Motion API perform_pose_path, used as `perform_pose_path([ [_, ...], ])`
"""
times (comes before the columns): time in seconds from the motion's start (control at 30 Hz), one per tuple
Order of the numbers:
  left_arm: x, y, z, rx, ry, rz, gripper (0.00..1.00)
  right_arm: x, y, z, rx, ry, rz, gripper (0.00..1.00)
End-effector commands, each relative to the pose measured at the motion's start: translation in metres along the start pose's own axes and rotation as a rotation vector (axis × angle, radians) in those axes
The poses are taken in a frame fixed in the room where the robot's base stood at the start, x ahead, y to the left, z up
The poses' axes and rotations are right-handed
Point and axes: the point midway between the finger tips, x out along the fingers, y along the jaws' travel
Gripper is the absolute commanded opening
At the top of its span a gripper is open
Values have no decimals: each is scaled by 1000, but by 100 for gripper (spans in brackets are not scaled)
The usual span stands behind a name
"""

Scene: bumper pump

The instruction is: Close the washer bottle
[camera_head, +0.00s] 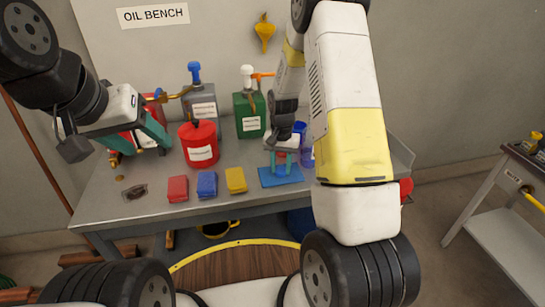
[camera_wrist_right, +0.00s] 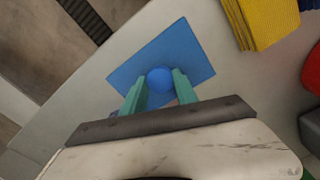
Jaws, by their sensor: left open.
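My right gripper (camera_head: 281,160) points down over the blue mat (camera_head: 266,180) on the bench. Its green fingers sit on both sides of a small round blue cap (camera_wrist_right: 160,80) and appear to touch it. The wrist view shows the cap above the mat (camera_wrist_right: 195,62); I cannot tell whether it rests on it. A blue bottle (camera_head: 306,153), likely the washer bottle, stands just behind, mostly hidden by my right arm. My left gripper (camera_head: 140,140) is open at the bench's left end, in front of a red and white container.
A red can (camera_head: 199,145), a grey can (camera_head: 201,102) and a green can (camera_head: 248,118) stand towards the back. Red (camera_head: 177,189), blue (camera_head: 207,185) and yellow (camera_head: 236,180) cloths lie along the front of the bench (camera_head: 140,212). A yellow funnel (camera_head: 264,33) hangs on the wall.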

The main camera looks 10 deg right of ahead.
Motion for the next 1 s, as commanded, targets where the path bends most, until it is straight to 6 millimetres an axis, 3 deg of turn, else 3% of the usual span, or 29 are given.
perform_pose_path([
  [0.37,0,0,0,0,0,0,57,-4,0,0,0,1,0,0],
  [0.67,0,0,0,0,0,0,57,-37,0,-1,-1,4,-1,0],
  [1.0,0,0,0,0,0,0,57,-43,-9,81,-5,-1,1,0],
])
